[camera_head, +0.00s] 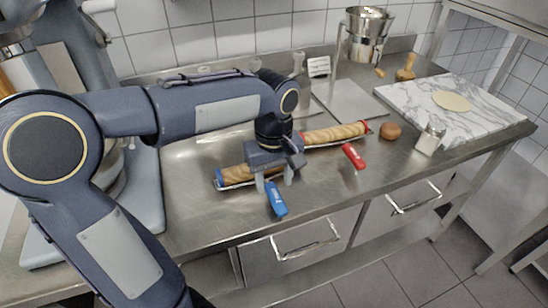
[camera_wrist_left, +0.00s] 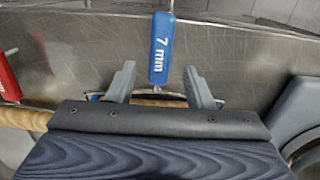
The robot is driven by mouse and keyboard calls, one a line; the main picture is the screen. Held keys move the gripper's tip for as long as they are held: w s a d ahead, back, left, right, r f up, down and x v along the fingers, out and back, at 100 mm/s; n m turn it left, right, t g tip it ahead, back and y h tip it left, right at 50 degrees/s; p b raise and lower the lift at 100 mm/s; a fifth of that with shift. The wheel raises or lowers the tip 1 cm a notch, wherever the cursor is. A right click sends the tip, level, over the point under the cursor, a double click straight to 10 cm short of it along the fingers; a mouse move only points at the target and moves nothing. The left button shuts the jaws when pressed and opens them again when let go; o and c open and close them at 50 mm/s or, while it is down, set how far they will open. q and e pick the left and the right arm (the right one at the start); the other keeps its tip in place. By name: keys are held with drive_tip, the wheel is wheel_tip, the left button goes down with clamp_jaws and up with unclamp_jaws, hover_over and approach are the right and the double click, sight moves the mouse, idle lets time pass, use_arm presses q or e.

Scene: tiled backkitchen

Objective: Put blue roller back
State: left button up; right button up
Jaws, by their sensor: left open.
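My left gripper (camera_head: 272,178) is open above that right part, fingers pointing down. In the left wrist view, its fingers (camera_wrist_left: 163,88) stand apart, with a sliver of wood between them; I cannot tell whether they touch it. A blue label piece reading "7 mm" (camera_head: 276,199) lies just in front of the roller; it also shows in the wrist view (camera_wrist_left: 162,48). My right gripper is not in view.
A red-ringed roller (camera_head: 335,134) lies to the right, with a red label piece (camera_head: 353,156) in front. A steel pot (camera_head: 368,30) stands behind.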

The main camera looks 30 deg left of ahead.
use_arm(q)
wheel_tip(320, 180, up, 6)
drive_tip(key=r, duration=0.1)
drive_tip(key=s+d+f+m+t+h, duration=0.1)
drive_tip(key=s+f+m+t+h, duration=0.2)
drive_tip(key=s, duration=1.1)
drive_tip(key=shift+s+d+f+m+t+h, duration=0.25)
drive_tip(key=shift+f+m+t, duration=1.15)
drive_tip(key=shift+f+m, duration=1.3)
